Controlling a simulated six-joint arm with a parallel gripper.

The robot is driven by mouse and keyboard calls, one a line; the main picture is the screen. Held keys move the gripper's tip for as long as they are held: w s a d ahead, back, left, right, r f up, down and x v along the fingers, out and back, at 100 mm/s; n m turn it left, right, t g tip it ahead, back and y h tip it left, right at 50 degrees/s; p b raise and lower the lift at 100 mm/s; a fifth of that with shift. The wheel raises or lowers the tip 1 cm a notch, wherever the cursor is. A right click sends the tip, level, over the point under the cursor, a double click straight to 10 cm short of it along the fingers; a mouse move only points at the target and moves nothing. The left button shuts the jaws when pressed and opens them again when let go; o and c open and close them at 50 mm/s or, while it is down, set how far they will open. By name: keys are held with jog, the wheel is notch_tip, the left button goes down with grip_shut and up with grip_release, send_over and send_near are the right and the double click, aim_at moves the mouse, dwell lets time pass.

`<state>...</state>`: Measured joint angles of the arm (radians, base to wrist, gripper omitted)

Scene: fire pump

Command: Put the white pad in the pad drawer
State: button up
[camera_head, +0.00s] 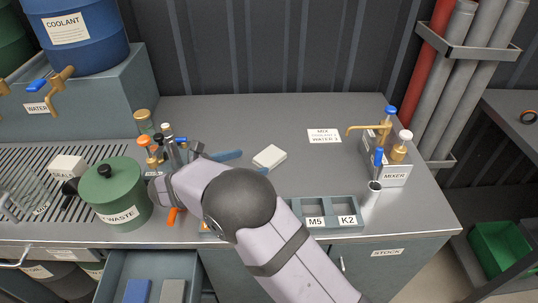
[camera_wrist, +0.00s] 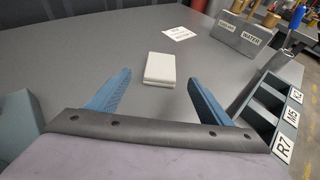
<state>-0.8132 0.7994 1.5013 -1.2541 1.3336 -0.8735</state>
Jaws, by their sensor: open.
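The white pad (camera_head: 269,157) lies flat on the grey worktop, near its middle. It also shows in the wrist view (camera_wrist: 160,68), ahead of my gripper and between the lines of its two blue fingers. My gripper (camera_wrist: 158,95) is open and empty, its fingers spread wide and apart from the pad. In the head view the gripper's blue fingers show left of the pad, partly hidden by my arm. An open drawer (camera_head: 150,262) below the worktop's front edge holds a blue pad (camera_head: 137,291) and a grey pad (camera_head: 173,291); its front is out of frame.
A green waste pot (camera_head: 115,195) stands left of my arm, with several bottles behind. A bin row labelled M5 and K2 (camera_head: 330,209), a metal cup (camera_head: 371,193) and the mixer (camera_head: 388,165) stand right. The worktop behind the pad is clear except for a flat label.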

jog(key=shift+p+x, duration=1)
jog(key=shift+x, duration=2.65)
jog(key=shift+s+f, duration=0.15)
jog(key=shift+f, duration=0.05)
jog(key=c, duration=1.2)
notch_tip(320, 180, up, 10)
jog(key=b, duration=0.1)
notch_tip(320, 180, up, 8)
jog(key=p, duration=0.8)
send_over(265, 158)
jog(key=s, duration=0.1)
jog(key=shift+a, duration=0.35)
